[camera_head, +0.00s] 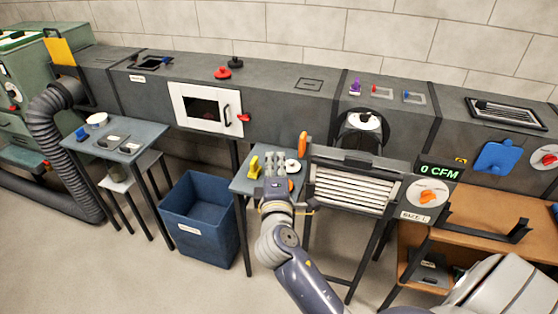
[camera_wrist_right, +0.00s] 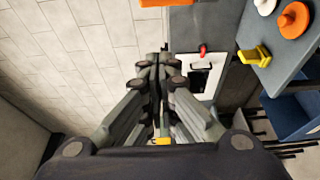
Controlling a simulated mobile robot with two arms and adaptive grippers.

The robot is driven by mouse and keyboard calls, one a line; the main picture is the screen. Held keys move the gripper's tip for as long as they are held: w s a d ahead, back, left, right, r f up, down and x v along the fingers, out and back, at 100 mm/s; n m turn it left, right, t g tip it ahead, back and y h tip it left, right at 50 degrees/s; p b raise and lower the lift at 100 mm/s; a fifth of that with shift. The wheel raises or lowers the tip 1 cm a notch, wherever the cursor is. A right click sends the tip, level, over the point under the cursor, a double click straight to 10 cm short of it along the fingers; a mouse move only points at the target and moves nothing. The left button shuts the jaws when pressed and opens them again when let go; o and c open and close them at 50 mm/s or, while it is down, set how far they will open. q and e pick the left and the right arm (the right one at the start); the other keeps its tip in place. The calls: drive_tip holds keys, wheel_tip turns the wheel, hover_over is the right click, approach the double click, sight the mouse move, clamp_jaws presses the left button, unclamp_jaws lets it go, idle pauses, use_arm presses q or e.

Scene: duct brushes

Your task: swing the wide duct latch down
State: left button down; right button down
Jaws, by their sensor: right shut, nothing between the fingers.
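A white-framed door (camera_head: 205,108) with a dark window and a black handle is on the long grey duct. A small red latch (camera_head: 243,117) sits at its right edge; its exact angle is too small to tell. The latch (camera_wrist_right: 203,50) and door (camera_wrist_right: 200,88) also show in the right wrist view, beyond the fingers. An orange upright handle (camera_head: 303,145) stands at the left end of the louvred unit. My right gripper (camera_head: 275,162) is shut and empty, above the small grey table, below and right of the red latch and apart from it. My left gripper is out of view.
The small table (camera_head: 245,186) holds a yellow piece (camera_head: 253,165) and white and orange round parts. A blue bin (camera_head: 200,210) stands on the floor left of it. The louvred unit (camera_head: 355,188) with a 0 CFM display is close on the right.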

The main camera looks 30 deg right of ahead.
sight(303, 145)
drive_tip(key=p+x, duration=0.2)
drive_tip(key=x, duration=0.6)
drive_tip(key=s+d, duration=0.1)
drive_tip(key=s, duration=0.1)
drive_tip(key=s+d, duration=0.1)
drive_tip(key=shift+s+d+p, duration=0.1)
drive_tip(key=shift+s+p, duration=0.3)
drive_tip(key=shift+d+f, duration=0.1)
